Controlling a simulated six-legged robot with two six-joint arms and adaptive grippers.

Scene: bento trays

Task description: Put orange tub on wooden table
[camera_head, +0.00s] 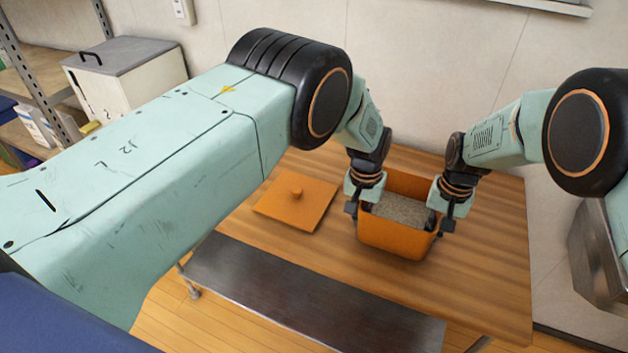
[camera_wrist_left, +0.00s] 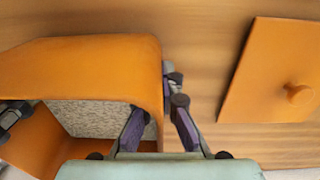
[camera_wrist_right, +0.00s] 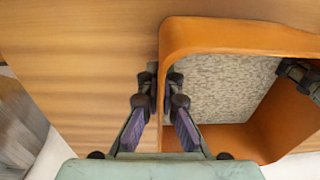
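The orange tub (camera_head: 388,240) is upright at the wooden table (camera_head: 492,265), open at the top, with a speckled grey inside bottom or filling. Whether its base touches the wood is hard to tell. My left gripper (camera_head: 361,212) is at its left wall, one finger inside and one outside, closed on the wall; this also shows in the left wrist view (camera_wrist_left: 162,88). My right gripper (camera_head: 440,222) straddles the right wall in the same way, its fingertips pinching the wall in the right wrist view (camera_wrist_right: 160,80). The inner fingertips are partly hidden.
A square orange lid (camera_head: 296,203) with a knob lies on the table left of the tub. A dark metal shelf (camera_head: 290,290) runs along the table's front. The table's right side is clear. A wall stands behind, and a white bin (camera_head: 130,85) is at the far left.

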